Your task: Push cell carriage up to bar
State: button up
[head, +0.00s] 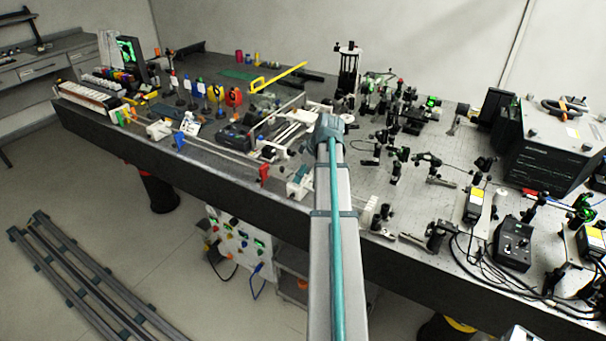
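A long rail (218,153) runs along the front edge of the bench. A small white block with a teal part (299,182) sits at its right end, and a similar white block (159,130) sits near its left end; I cannot tell which is the cell carriage. A red upright piece (264,174), a blue one (179,141) and a green one (122,117) stand along the rail. I cannot tell which piece is the bar. My arm reaches over the bench just right of the rail. My gripper is not clearly distinguishable among the pale parts beyond the arm's end.
A dark device (237,136) stands behind the rail. Colored bottles and a yellow-handled tool (278,77) are at the back left. Optical mounts fill the bench right of my arm. A large dark box (551,146) and cabled boxes stand at far right.

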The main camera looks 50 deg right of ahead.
jog(key=shift+s+r, duration=0.1)
jog(key=v, duration=1.2)
